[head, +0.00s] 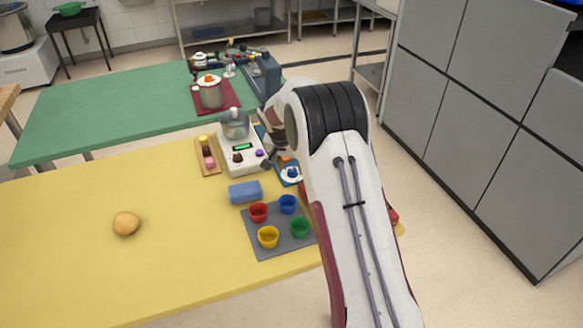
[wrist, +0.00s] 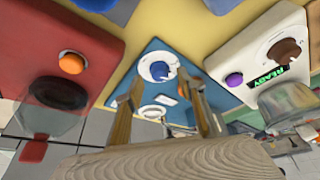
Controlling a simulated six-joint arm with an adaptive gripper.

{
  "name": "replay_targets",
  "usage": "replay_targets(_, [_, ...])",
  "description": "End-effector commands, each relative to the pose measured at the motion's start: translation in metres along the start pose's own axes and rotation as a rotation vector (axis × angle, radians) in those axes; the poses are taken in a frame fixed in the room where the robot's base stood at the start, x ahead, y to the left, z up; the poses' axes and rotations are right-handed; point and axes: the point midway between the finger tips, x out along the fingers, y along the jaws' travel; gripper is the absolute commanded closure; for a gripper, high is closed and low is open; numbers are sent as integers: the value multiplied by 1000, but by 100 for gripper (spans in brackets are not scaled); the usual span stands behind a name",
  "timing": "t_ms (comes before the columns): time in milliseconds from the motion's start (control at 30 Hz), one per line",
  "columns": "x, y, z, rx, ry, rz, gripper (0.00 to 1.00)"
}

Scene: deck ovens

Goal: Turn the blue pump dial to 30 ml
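The blue pump dial (wrist: 162,71) is a blue knob on a round white scale, set in a blue panel (wrist: 136,57). It also shows in the head view (head: 291,173), just left of my arm. I cannot read its setting or the scale marks. My gripper (wrist: 163,84) is open, with its two brown fingers apart and nothing seen between them. In the wrist view the dial appears between and beyond the fingertips; I see no contact. In the head view my gripper (head: 269,156) is up and left of the dial, partly hidden by my arm.
Close by stand a white machine (wrist: 240,50) with a purple button, brown knob and "READY" display, and a red unit (wrist: 100,45) with an orange knob. The yellow table's left is mostly clear.

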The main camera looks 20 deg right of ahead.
Motion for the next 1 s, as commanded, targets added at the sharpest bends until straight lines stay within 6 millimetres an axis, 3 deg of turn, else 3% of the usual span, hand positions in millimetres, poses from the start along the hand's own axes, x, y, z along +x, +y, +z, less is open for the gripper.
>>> replay_targets(600, [-81, 0, 0, 0, 1, -1, 61])
replay_targets(1000, [-100, 0, 1, 0, -2, 0, 61])
